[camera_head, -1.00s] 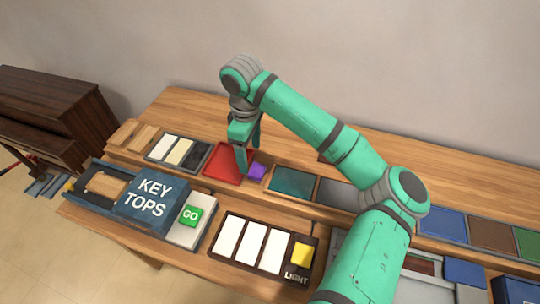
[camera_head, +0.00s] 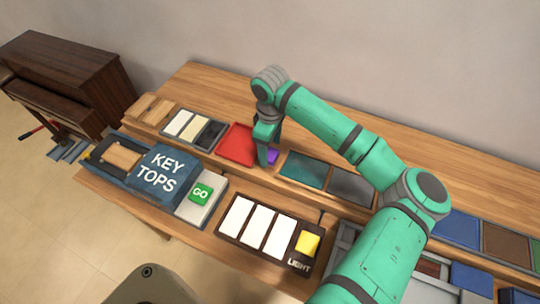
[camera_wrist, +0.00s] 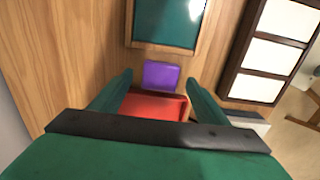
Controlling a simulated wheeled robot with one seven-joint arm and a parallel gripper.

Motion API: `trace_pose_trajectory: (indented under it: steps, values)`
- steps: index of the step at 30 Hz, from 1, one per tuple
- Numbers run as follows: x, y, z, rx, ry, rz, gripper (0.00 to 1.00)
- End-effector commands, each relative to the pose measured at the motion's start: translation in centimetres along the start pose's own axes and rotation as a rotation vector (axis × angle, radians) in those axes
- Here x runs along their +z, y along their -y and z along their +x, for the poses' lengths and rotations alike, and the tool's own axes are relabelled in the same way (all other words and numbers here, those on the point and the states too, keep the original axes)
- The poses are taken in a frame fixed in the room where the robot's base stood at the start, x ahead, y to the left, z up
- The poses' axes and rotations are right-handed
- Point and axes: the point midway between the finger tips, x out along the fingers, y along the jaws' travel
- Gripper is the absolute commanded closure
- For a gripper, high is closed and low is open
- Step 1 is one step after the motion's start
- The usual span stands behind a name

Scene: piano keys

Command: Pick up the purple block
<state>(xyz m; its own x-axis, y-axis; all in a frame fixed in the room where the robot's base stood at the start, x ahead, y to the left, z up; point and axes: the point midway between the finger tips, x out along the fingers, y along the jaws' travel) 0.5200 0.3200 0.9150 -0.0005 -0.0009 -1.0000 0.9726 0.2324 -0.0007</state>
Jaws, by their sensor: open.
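The purple block (camera_head: 273,157) sits on the workbench beside the red tray (camera_head: 236,145), mostly hidden behind my gripper in the head view. In the wrist view the purple block (camera_wrist: 160,75) lies just beyond the red tray (camera_wrist: 155,106), near the middle and slightly ahead of my fingertips. My gripper (camera_wrist: 160,84) is open and empty, one finger toward each side of the block. In the head view my gripper (camera_head: 267,160) points down at the right edge of the red tray. I cannot tell its exact height above the bench.
A teal panel (camera_head: 304,168) lies right of the block, close by. Left are white and dark key samples (camera_head: 194,129). In front are the KEY TOPS box (camera_head: 165,172), green GO button (camera_head: 201,193), and white keys with a yellow one (camera_head: 307,243). The back strip of bench is clear.

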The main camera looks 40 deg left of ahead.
Motion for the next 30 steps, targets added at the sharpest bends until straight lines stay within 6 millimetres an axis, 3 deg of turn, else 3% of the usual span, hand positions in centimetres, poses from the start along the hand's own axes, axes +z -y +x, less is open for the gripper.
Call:
trace_pose_trajectory:
  steps: [4, 12, 18, 30]
  values:
    - [0.00, 0.01, 1.38, 0.000, 0.000, 0.000, 0.31]
    - [-0.08, 0.03, 1.62, 0.001, -0.001, -0.002, 0.31]
    - [-0.08, 0.04, 1.61, 0.000, -0.001, -0.002, 0.76]
    - [-0.11, 0.04, 1.15, 0.001, -0.001, -0.002, 0.76]
